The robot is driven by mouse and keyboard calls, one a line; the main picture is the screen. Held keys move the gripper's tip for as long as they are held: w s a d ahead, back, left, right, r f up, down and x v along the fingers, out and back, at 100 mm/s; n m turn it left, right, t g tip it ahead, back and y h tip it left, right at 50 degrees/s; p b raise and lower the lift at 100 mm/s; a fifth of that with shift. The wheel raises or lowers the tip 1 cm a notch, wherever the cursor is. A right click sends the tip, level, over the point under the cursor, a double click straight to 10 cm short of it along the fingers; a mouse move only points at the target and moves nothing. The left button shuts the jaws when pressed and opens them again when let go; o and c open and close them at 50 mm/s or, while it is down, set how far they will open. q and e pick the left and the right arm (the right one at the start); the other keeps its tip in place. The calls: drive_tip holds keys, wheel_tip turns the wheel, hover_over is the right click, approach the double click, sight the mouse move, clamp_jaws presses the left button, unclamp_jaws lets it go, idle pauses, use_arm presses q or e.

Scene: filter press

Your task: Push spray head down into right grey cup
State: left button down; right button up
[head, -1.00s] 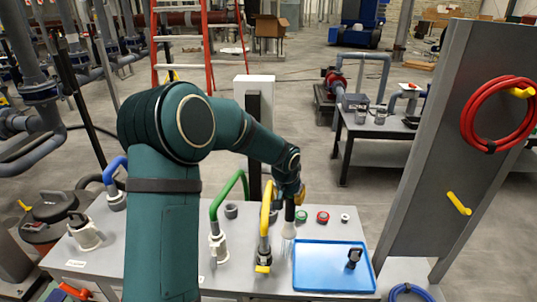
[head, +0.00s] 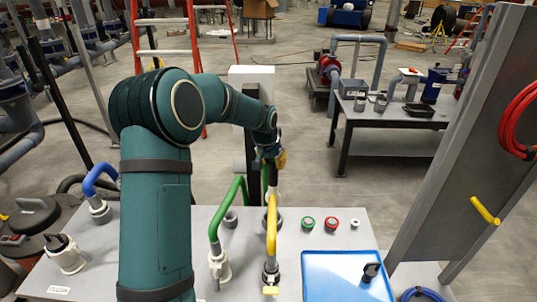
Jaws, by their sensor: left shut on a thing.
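My left gripper (head: 274,160) is shut on the spray head (head: 272,186), a small, partly hidden piece hanging below the fingers. It is above the right grey cup (head: 279,222), which stands on the grey bench behind the yellow pipe. The yellow pipe hides part of this cup, so I cannot tell whether the spray head touches it. The left grey cup (head: 230,219) stands beside the green pipe. My right gripper is out of view.
The green pipe (head: 214,222) and yellow pipe (head: 271,240) rise close to the cups. A blue tray (head: 325,285) holding a black piece (head: 371,271) lies to the right. Green (head: 308,223) and red (head: 331,223) rings lie behind it. A grey panel (head: 455,140) stands at right.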

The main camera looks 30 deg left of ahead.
use_arm(q)
drive_tip(key=shift+w+a+f, duration=0.1)
drive_tip(key=shift+a, duration=0.05)
drive_tip(key=shift+f+b, duration=0.5)
drive_tip(key=b, duration=0.3)
hover_over(272, 191)
drive_tip(key=w, duration=0.1)
drive_tip(key=f, duration=0.4)
drive_tip(key=shift+a+f, duration=0.3)
drive_tip(key=shift+w+f+b, duration=0.1)
drive_tip(key=shift+f+b, duration=0.25)
drive_tip(key=shift+f, duration=0.1)
drive_tip(key=shift+f+b, duration=1.95)
drive_tip(key=shift+f, duration=1.25)
idle(0.3)
drive_tip(key=c, duration=0.7)
unclamp_jaws()
drive_tip(key=shift+c, duration=0.2)
